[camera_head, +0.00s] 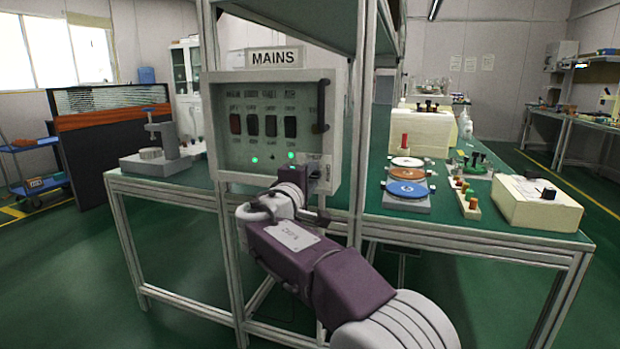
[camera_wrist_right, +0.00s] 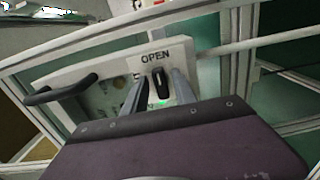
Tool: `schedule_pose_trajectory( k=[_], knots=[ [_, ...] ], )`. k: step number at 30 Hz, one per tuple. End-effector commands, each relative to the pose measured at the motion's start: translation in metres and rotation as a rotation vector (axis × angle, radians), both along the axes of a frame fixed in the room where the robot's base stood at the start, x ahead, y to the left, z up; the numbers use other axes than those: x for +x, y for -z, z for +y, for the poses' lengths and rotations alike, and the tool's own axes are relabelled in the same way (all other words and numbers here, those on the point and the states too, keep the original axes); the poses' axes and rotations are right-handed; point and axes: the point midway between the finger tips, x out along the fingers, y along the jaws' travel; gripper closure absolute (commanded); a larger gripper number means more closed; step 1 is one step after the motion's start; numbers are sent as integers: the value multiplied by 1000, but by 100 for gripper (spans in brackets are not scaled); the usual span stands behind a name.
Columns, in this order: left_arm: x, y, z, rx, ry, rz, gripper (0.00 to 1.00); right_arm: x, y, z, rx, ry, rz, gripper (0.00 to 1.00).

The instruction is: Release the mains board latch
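The mains board (camera_head: 240,92) is a pale box with a "MAINS" sign (camera_head: 275,58) above it, fixed to the bench frame. Its door looks closed. The latch (camera_wrist_right: 159,83) is a small black knob below the word "OPEN" in the right wrist view. My right gripper (camera_head: 314,176) is at the board's lower right corner. In the right wrist view its two fingers (camera_wrist_right: 159,88) stand either side of the latch, apart, with narrow gaps seen beside the knob. The latch is mostly hidden by my gripper in the head view. My left gripper is not in view.
A black door handle (camera_head: 320,107) stands upright at the board's right side. Several switches (camera_head: 271,126) and green lights (camera_head: 254,160) show on its front. Frame posts (camera_head: 359,120) flank the board. The bench to the right holds coloured discs (camera_head: 407,189) and a cream box (camera_head: 538,205).

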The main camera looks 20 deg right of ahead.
Motion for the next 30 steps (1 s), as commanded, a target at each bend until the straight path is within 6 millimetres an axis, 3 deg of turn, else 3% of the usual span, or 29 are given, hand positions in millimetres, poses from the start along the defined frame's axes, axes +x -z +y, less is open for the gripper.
schedule_pose_trajectory(
  k=[10,21,30],
  knots=[
    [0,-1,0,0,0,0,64,-2,0,2,-1,-1,2,62],
    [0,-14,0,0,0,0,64,-63,-2,44,-1,-4,2,62],
    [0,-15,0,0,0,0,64,-75,1,51,0,0,1,62]
  ],
)
